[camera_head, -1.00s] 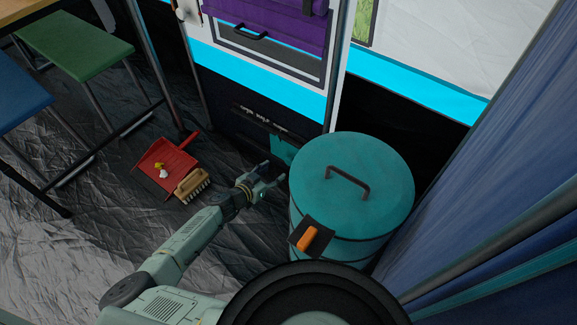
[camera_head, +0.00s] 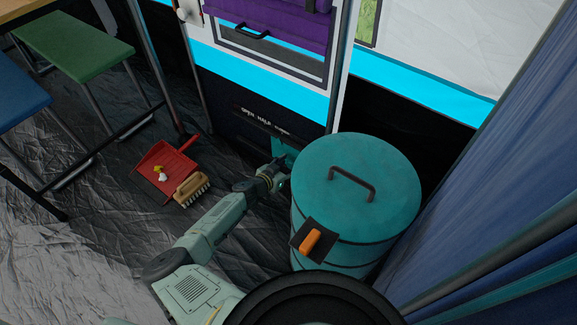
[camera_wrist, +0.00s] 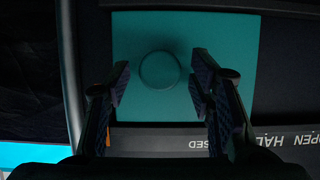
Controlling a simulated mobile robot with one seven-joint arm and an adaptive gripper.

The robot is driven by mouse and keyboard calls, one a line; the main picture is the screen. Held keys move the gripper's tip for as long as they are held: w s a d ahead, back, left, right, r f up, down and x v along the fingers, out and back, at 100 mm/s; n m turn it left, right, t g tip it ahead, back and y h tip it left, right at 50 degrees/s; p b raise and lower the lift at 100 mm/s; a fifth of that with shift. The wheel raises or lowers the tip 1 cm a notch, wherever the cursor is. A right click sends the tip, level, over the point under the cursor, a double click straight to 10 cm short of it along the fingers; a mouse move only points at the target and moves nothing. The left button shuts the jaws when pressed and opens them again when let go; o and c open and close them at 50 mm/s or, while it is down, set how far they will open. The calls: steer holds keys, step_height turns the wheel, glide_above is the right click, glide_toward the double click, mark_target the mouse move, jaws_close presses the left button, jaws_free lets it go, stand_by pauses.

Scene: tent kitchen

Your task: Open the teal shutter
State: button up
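The teal shutter (camera_head: 284,146) is a small square panel low on the dark cabinet front, partly hidden by my gripper in the head view. In the wrist view the shutter (camera_wrist: 225,35) fills the upper middle and bears a round teal knob (camera_wrist: 160,70). My gripper (camera_head: 279,173) is at the shutter. In the wrist view my gripper (camera_wrist: 163,80) is open, with one dark finger on each side of the knob and visible gaps between. A strip with upside-down letters (camera_wrist: 290,140) runs beside the shutter, reading OPEN, HALF and a partly hidden word ending in SED.
A teal lidded bin (camera_head: 330,160) stands close to the right of my gripper. A red dustpan (camera_head: 165,170) and a brush (camera_head: 190,189) lie on the floor to the left. A green stool (camera_head: 75,45) stands farther left. Some floor between dustpan and cabinet is bare.

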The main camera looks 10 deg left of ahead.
jaws_close()
stand_by(0.4)
